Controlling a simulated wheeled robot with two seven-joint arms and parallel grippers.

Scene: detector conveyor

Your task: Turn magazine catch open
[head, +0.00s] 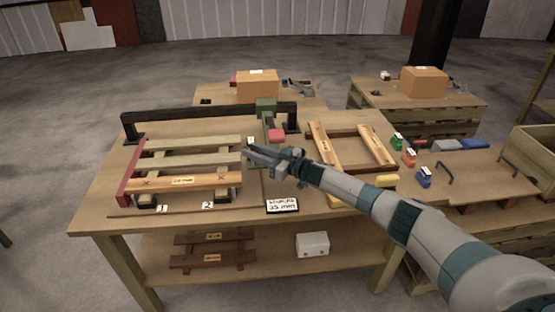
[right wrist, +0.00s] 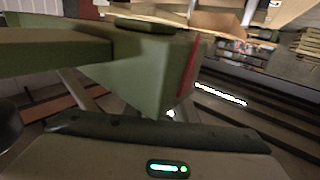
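A green block-shaped device (head: 265,107) stands on the workbench beside the black rail, with a red piece (head: 277,136) below it. I cannot tell which part is the magazine catch. My right gripper (head: 259,156) is just below and left of the red piece, beside the slatted wooden frame (head: 190,143). Its fingers are too small to tell whether they are open or shut. In the right wrist view a large green body (right wrist: 150,75) with a red edge (right wrist: 189,68) fills the near middle. My left gripper is not in view.
A long black rail (head: 205,113) runs behind the slatted frame. Another wooden frame (head: 322,150) lies to the right, near a yellow block (head: 387,181) and green, red and blue small items. My right arm crosses the right side.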

